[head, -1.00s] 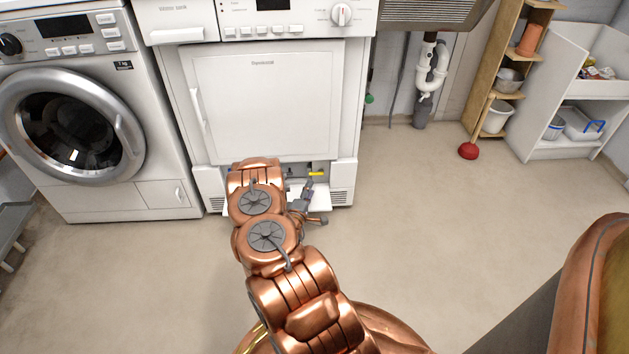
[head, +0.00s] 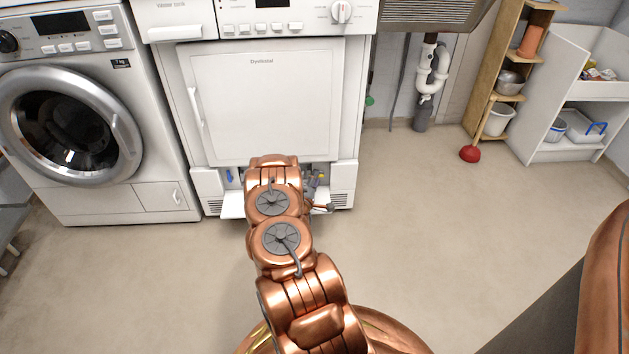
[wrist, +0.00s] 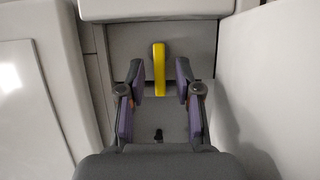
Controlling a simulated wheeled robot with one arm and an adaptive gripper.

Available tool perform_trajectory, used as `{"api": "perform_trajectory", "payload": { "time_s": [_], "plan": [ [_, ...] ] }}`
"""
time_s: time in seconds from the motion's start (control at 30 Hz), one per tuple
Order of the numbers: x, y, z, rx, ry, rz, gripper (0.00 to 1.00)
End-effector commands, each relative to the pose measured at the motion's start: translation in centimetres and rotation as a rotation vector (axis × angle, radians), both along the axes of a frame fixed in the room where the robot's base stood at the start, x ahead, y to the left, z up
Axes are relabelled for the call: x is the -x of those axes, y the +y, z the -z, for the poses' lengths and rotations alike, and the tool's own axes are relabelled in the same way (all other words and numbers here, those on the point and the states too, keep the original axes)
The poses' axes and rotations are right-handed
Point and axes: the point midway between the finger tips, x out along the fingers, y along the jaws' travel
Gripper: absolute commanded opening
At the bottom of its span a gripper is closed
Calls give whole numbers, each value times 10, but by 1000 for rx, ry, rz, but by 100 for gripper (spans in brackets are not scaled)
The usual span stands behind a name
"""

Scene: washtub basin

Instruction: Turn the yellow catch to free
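The yellow catch (wrist: 159,70) is a narrow bar in the recess at the foot of the dryer. In the wrist view it runs up and down the picture, between my gripper's fingers (wrist: 159,82). The two purple-padded fingers are apart, with a gap on each side of the catch; neither appears to touch it. In the head view only a small bit of the catch (head: 321,183) shows, and my gripper (head: 314,188) covers most of the recess around it.
A blue catch (head: 229,175) shows at the recess's left end. The lowered white flap (head: 232,207) juts out below. The dryer (head: 265,105) stands beside a washing machine (head: 70,125). A red plunger (head: 470,154) is on the floor at right, and the floor between is clear.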

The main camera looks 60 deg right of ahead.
Motion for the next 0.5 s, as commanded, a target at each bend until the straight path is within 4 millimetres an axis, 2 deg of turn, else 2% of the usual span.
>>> {"api": "perform_trajectory", "payload": {
  "time_s": [0.03, 0.3, 0.5],
  "plan": [
    [0, 0, 0, 0, 0, 0, 26],
    [0, 0, 0, 0, 0, 0, 0],
    [0, 0, 0, 0, 0, 0, 0]
  ]
}}
